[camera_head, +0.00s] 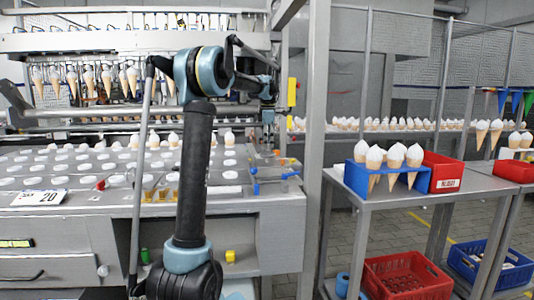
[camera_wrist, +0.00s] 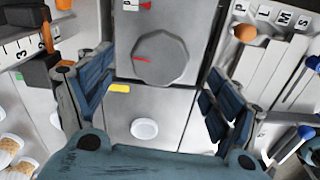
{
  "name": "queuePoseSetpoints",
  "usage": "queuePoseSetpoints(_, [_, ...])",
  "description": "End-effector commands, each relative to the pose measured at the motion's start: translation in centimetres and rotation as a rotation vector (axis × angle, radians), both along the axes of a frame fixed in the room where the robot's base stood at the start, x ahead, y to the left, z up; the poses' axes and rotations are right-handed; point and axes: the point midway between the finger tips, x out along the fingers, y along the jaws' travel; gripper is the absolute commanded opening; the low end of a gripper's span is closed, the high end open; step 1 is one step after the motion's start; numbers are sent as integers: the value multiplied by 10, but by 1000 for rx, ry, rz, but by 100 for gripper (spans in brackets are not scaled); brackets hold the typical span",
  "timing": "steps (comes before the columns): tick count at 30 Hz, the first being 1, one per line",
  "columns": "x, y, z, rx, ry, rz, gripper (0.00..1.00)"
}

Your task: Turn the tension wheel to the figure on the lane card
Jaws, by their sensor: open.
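The tension wheel looks to be the grey, many-sided knob (camera_wrist: 160,60) in the upper middle of the wrist view. A red line on its face points left. A small plate with a letter and a red mark (camera_wrist: 137,5) is partly cut off above it. My gripper (camera_wrist: 158,88) is open, with its blue-padded fingers on either side of and below the knob, apart from it. In the head view my gripper (camera_head: 268,118) is small over the machine's right end, and I cannot make out the knob there. The lane card (camera_head: 40,197) lies at the machine's left front and reads 20.
In the wrist view, a numbered scale (camera_wrist: 18,46) is at left, lettered tiles (camera_wrist: 275,15) at upper right, and blue-ended rods (camera_wrist: 297,138) at lower right. A grey post (camera_head: 315,130) stands right of the arm. A side table holds a blue cone rack (camera_head: 357,180).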

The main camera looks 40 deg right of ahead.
Motion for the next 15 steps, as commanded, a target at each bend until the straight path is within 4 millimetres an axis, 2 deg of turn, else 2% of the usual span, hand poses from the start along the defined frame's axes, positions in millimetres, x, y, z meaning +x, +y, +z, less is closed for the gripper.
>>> queuePoseSetpoints(6, [0, 0, -28, 0, 0, 0, 83])
queuePoseSetpoints(15, [0, 0, -39, 0, 0, 0, 83])
